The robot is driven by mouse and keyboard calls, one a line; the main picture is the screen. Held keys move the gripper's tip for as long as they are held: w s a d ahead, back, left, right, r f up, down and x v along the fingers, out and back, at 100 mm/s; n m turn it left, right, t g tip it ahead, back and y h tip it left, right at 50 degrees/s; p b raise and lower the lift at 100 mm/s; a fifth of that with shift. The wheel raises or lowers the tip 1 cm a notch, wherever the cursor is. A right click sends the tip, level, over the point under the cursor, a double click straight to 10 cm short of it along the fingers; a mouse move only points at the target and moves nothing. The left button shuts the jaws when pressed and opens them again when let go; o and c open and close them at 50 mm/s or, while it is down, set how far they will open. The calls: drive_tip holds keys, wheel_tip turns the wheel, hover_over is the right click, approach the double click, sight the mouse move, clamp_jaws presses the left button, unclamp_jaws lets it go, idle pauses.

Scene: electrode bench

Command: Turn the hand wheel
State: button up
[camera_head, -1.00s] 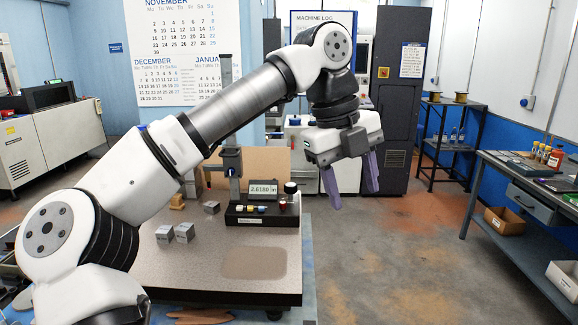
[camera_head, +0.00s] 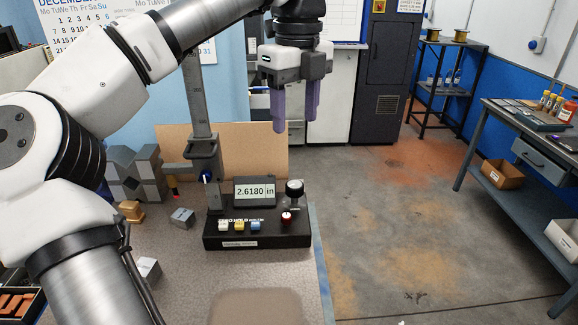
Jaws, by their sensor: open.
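A digital height gauge stands on the bench, with a black base (camera_head: 258,240) and an upright grey column (camera_head: 203,105). Its display (camera_head: 254,191) reads 2.6180 in. A black-topped round knob on a silver post, which looks like the hand wheel (camera_head: 295,187), is at the right end of the base. A small red knob (camera_head: 287,216) is below it, and several coloured buttons (camera_head: 240,225) are to the left. My gripper (camera_head: 296,118) points down with its purple fingers apart and empty. In the picture it is above the hand wheel, clear of it.
The speckled bench top (camera_head: 275,275) has small grey blocks (camera_head: 182,217) and a tan block (camera_head: 131,210) at left. A side table (camera_head: 520,140) is at right, with open floor between.

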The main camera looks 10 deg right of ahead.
sight(294, 183)
drive_tip(key=f+p, duration=0.1)
drive_tip(key=f, duration=0.5)
drive_tip(key=f+p, duration=0.1)
drive_tip(key=f, duration=0.6)
drive_tip(key=shift+s+a+f, duration=0.1)
drive_tip(key=shift+s+f, duration=0.05)
drive_tip(key=shift+s, duration=0.05)
drive_tip(key=shift+c, duration=0.2)
drive_tip(key=c, duration=0.9)
drive_tip(key=shift+m, duration=0.3)
